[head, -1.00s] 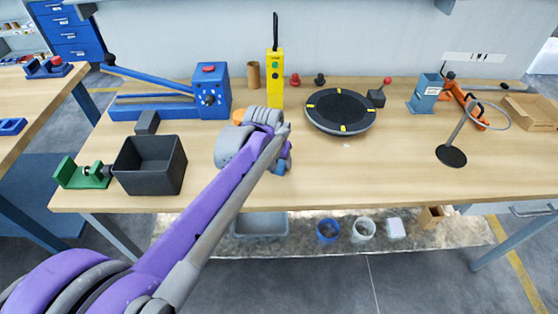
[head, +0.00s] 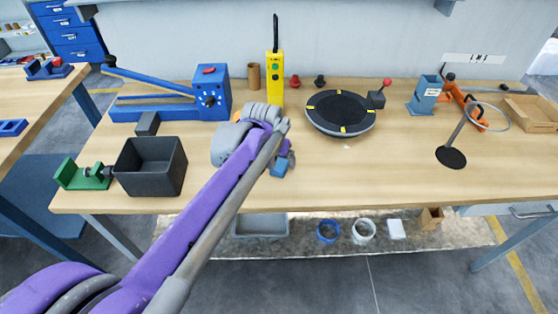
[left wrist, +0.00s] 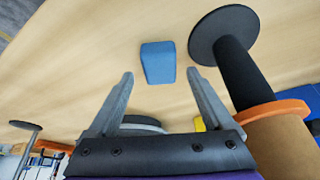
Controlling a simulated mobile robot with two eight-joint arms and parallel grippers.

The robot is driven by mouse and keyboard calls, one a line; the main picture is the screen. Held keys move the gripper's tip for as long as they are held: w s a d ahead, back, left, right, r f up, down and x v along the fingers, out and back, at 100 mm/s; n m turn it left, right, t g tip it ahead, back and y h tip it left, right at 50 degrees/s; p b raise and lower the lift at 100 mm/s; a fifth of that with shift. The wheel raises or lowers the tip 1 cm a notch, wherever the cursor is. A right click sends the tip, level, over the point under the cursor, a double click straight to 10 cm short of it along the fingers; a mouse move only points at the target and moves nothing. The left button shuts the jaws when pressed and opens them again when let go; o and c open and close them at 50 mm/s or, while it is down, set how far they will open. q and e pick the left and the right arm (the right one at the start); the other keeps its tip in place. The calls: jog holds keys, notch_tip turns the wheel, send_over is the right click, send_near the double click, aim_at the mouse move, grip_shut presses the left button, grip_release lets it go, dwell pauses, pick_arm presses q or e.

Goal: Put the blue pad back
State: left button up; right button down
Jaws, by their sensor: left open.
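The blue pad (left wrist: 158,62) lies on the bare wooden table in the left wrist view. In the head view a blue block (head: 281,168), which seems to be this pad, shows just below my left wrist. My left gripper (left wrist: 161,75) is open, with its two fingers spread to either side of the pad's near end. The pad looks just beyond the fingertips; I cannot tell the height gap between them. In the head view my own arm mostly hides the left gripper (head: 285,150). My right gripper is not in view.
A black post on a round base (left wrist: 212,35), with an orange ring (left wrist: 262,115), stands close to the right finger. Left of my arm is a dark grey bin (head: 150,168). A black turntable (head: 340,112) stands behind to the right. The table's front middle is clear.

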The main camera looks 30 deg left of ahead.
pick_arm(q)
jog(key=a+p+v, duration=0.1)
jog(key=v, duration=0.9)
jog(key=s+d+f+m, duration=0.1)
jog(key=s+d+f, duration=0.4)
jog(key=s+f, duration=0.3)
jog(key=s+d+f, duration=0.5)
jog(key=s+f, duration=0.3)
jog(key=s, duration=0.1)
jog(key=shift+s+d+m+h, duration=0.3)
jog(key=shift+d+m+h, duration=0.05)
jog(key=shift+m+h, duration=0.05)
